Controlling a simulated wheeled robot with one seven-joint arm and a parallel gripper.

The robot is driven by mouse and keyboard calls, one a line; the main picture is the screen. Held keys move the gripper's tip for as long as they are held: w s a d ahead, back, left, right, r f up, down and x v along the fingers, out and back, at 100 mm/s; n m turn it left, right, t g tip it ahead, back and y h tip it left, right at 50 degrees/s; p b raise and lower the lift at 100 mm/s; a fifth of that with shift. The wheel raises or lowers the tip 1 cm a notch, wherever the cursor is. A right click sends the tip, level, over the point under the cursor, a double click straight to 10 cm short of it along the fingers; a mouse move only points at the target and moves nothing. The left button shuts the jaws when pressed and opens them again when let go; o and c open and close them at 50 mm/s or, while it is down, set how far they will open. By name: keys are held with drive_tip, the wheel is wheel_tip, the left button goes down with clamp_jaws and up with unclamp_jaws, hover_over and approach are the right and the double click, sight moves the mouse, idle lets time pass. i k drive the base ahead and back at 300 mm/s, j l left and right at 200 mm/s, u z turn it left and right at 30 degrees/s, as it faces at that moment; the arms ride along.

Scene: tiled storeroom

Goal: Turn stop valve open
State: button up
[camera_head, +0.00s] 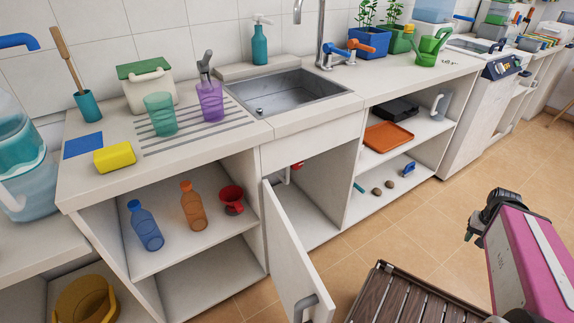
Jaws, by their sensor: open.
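A small red part (298,165), seemingly the stop valve's handle, shows beside pale pipework in the cabinet under the sink. It is small and partly hidden under the cabinet top, so I cannot tell which way it is turned. The cabinet door (292,260) is swung open towards me, with a grey handle (305,308) near its lower edge. My gripper (471,236) is at the right, over the floor, well apart from the cabinet. It is open and touches nothing; its fingers are small and seen from the side.
The sink (285,93) and tap (322,40) are above the cabinet. An orange tray (388,137) lies on the right shelf. A dark slatted wooden surface (400,300) is at the bottom. Tiled floor (400,220) lies between.

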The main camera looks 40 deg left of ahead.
sight(298, 166)
drive_tip(key=i+u, duration=0.35)
drive_tip(key=u, duration=0.15)
drive_tip(key=i+l+u, duration=0.2)
drive_tip(key=u, duration=0.25)
drive_tip(key=i+l+u, duration=0.35)
drive_tip(key=u, duration=0.15)
drive_tip(key=l+u, duration=0.25)
drive_tip(key=u, duration=0.2)
drive_tip(key=i+l+u, duration=0.1)
drive_tip(key=l+u, duration=0.15)
drive_tip(key=u, duration=0.15)
drive_tip(key=l+u, duration=0.25)
drive_tip(key=u, duration=0.2)
